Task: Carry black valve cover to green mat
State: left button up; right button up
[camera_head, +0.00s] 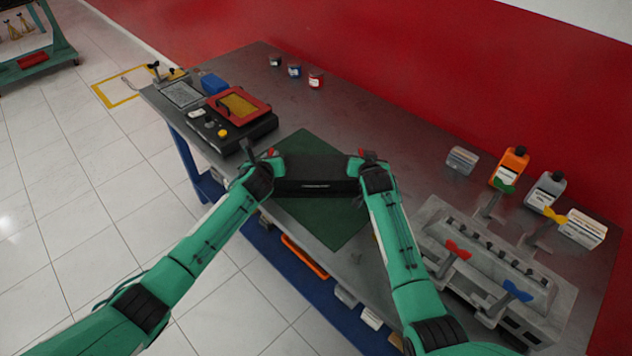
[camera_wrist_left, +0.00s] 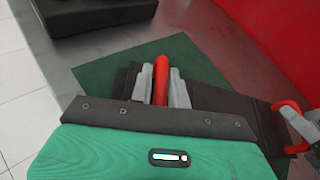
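The black valve cover (camera_head: 315,174) spans between my two grippers, over the green mat (camera_head: 335,222). It has red handles at its ends. My left gripper (camera_head: 268,158) is at its left end; in the left wrist view its grey fingers (camera_wrist_left: 160,84) close on both sides of a red handle (camera_wrist_left: 161,70). My right gripper (camera_head: 366,160) is at the right end, with a red handle (camera_wrist_left: 290,112) at its fingers. The mat shows in front of and behind the cover. Whether the cover touches the mat or hangs just above it I cannot tell.
A black case with a red-framed tray (camera_head: 239,105) stands left of the mat. A grey engine block (camera_head: 490,262) with coloured levers is at the right, with bottles (camera_head: 510,167) behind it. Small cans (camera_head: 295,71) stand at the back.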

pick_arm(q)
jog(key=shift+o, duration=1.3)
jog(key=shift+r, duration=0.15)
pick_arm(e)
jog(key=shift+o, duration=1.3)
jog(key=shift+r, duration=0.1)
pick_arm(q)
jog(key=shift+s, duration=0.1)
jog(key=v, duration=1.1)
jog(key=shift+s+r, duration=0.15)
jog(key=shift+s, duration=0.25)
pick_arm(e)
jog(key=v, duration=1.2)
pick_arm(q)
jog(key=shift+a, duration=0.1)
